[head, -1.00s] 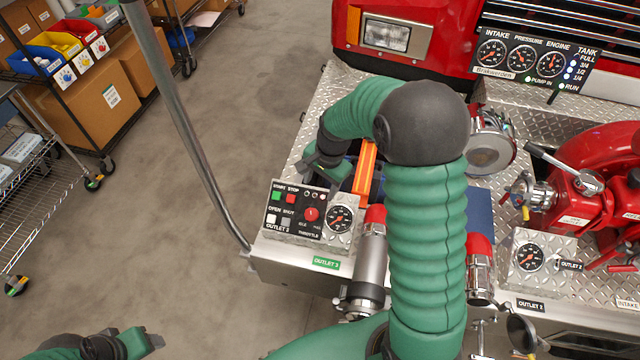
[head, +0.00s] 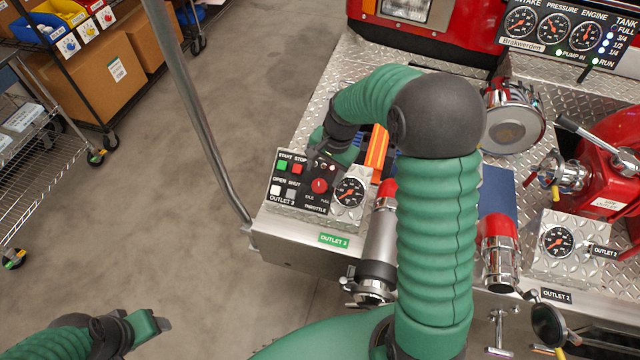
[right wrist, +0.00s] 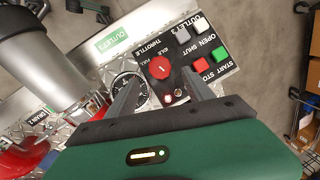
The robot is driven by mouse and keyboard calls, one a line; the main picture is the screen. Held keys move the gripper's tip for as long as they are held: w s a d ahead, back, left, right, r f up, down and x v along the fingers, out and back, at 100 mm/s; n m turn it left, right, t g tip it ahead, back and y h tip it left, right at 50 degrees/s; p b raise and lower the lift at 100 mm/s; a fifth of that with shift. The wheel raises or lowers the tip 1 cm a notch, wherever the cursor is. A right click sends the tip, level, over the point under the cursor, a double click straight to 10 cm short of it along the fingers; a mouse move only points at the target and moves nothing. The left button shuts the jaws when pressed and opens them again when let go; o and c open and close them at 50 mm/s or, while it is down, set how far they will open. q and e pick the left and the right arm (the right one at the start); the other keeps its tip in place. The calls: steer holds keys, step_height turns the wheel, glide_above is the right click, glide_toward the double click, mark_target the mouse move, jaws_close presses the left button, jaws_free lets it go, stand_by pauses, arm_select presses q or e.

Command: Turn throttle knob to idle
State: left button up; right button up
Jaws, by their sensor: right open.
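The red round throttle knob (head: 319,186) sits on the black control panel (head: 291,203), above the labels IDLE and FULL. It also shows in the right wrist view (right wrist: 160,67); its pointer direction is too small to tell. My right gripper (right wrist: 160,76) is open, its two grey fingers on either side of the knob in that view, with nothing between them. Whether they touch the panel I cannot tell. In the head view my right gripper (head: 326,157) is at the panel's far edge, its fingers mostly hidden. My left gripper (head: 160,323) is low at the left, far from the panel.
A green START button (head: 282,165) and red STOP button (head: 297,169) are beside the knob. A pressure gauge (head: 349,192) is at its right. A grey pole (head: 200,110) rises left of the panel.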

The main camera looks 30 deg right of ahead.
mark_target(319, 185)
steer(key=x, duration=0.7)
steer(key=shift+c, duration=0.3)
jaws_close()
